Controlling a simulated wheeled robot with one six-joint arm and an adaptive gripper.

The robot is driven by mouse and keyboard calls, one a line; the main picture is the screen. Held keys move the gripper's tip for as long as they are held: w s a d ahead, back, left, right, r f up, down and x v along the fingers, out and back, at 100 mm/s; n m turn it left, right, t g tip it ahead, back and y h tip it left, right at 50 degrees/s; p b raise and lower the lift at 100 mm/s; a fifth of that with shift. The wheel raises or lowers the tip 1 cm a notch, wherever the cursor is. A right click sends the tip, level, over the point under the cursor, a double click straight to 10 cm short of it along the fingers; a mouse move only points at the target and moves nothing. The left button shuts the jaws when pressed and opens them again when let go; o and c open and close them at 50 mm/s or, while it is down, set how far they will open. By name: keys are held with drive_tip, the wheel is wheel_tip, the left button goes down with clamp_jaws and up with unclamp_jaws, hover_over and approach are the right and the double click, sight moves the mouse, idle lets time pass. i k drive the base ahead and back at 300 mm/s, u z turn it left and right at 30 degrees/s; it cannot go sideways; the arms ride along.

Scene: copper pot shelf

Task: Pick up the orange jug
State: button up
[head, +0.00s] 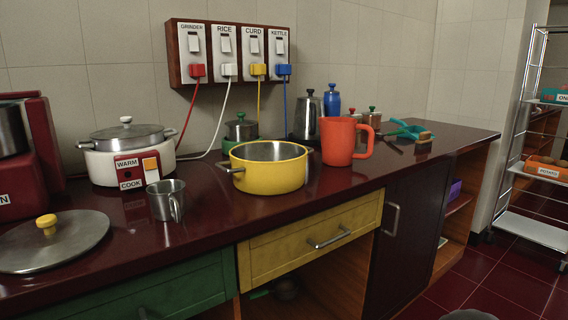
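The orange jug (338,142) stands upright on the dark red counter, right of the centre in the head view. Its handle (365,140) points to the right. It stands just right of the yellow pot and apart from the smaller things behind it. My gripper is not visible in this view.
A yellow pot (268,174) stands left of the jug, with a steel mug (166,203) and a rice cooker (124,160) farther left. A kettle (307,118) and blue bottle (332,101) stand behind. The dark counter (330,182) is clear in front of the jug.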

sight(338, 134)
drive_tip(key=u, duration=0.15)
drive_tip(key=k, duration=0.45)
drive_tip(key=u, duration=1)
drive_tip(key=i, duration=0.8)
drive_tip(key=z, duration=1.05)
drive_tip(key=i, duration=0.65)
drive_tip(key=z, duration=0.75)
